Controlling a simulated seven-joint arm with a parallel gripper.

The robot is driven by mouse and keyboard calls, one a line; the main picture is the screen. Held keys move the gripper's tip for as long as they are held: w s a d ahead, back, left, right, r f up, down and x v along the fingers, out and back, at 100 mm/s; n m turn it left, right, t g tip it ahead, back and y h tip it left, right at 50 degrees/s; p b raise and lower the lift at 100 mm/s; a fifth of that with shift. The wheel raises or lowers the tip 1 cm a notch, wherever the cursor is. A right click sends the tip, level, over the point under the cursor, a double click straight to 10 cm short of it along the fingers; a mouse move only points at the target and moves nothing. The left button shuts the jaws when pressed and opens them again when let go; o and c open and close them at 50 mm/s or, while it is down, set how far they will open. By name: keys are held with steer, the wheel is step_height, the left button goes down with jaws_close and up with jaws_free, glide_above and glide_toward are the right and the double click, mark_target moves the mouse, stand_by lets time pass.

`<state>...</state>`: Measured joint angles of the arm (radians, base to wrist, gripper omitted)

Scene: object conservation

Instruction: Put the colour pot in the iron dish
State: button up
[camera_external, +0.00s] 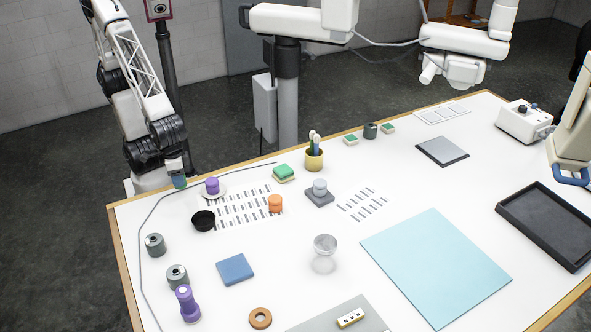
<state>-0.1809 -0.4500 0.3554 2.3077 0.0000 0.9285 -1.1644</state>
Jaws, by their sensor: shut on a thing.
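My gripper (176,173) is at the table's left back edge, shut on a small teal pot (180,183), which I take to be the colour pot. The gripper hides part of it, and its exact clearance from the table cannot be told. The iron dish (203,222) is a small black round bowl on the table, to the right of and nearer the camera than my gripper. Its dark inside looks empty. A purple pot (212,184) stands on a white saucer (217,195) close to the right of my gripper. An orange pot (275,203) stands further right.
A grey cable (141,240) runs along the left edge. Metal spools (155,244) and a purple dumbbell-shaped object (187,303) stand at front left. A blue square (235,269) lies in front of the dish.

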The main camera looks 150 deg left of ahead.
steer(key=shift+w, duration=0.1)
stand_by(0.3)
glide_above(204, 224)
steer(key=shift+f, duration=0.7)
steer(key=shift+f, duration=0.1)
stand_by(0.4)
steer(key=shift+f, duration=1.7)
steer(key=shift+f, duration=0.1)
steer(key=shift+f, duration=0.3)
